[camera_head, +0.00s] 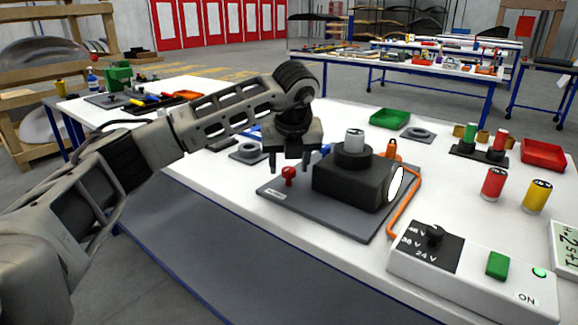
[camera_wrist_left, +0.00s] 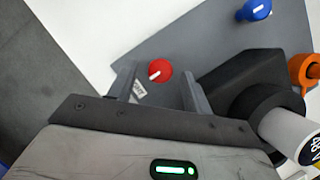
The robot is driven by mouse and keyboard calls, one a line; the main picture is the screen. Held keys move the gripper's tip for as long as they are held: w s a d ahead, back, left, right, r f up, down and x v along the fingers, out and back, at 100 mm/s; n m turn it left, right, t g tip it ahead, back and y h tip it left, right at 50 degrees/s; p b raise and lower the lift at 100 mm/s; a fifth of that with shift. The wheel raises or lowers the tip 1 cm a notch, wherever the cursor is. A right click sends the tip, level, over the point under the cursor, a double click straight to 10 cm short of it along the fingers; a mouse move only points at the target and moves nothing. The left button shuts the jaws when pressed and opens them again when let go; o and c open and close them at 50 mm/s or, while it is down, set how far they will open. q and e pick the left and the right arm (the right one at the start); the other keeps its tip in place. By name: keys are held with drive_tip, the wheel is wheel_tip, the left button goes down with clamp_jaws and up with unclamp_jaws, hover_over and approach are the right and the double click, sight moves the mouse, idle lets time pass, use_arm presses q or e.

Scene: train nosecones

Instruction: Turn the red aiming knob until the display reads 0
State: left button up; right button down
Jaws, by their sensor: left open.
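The red knob (camera_head: 289,175) stands on the grey base plate (camera_head: 335,213), beside the black block (camera_head: 347,183). My left gripper (camera_head: 289,161) is open just above the knob, pointing down. In the left wrist view the red knob (camera_wrist_left: 158,71), with a white pointer mark, lies between the spread fingertips (camera_wrist_left: 157,83), with gaps at both sides. A panel with greenish characters (camera_head: 567,245) is cut off at the right edge of the head view; I cannot read it fully. My right gripper is out of view.
A blue knob (camera_wrist_left: 256,10) and an orange plug (camera_wrist_left: 304,71) are also near the block. An orange cable (camera_head: 404,205) runs to the white power box (camera_head: 472,275). Red and yellow cylinders, a green tray (camera_head: 389,118) and a red tray (camera_head: 543,154) stand to the right and behind.

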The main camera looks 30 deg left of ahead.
use_arm(q)
drive_tip(key=shift+w+a+f, duration=0.15)
drive_tip(key=shift+w+f, duration=0.05)
drive_tip(key=shift+f, duration=0.35)
drive_tip(key=c, duration=1)
drive_tip(key=shift+o, duration=0.2)
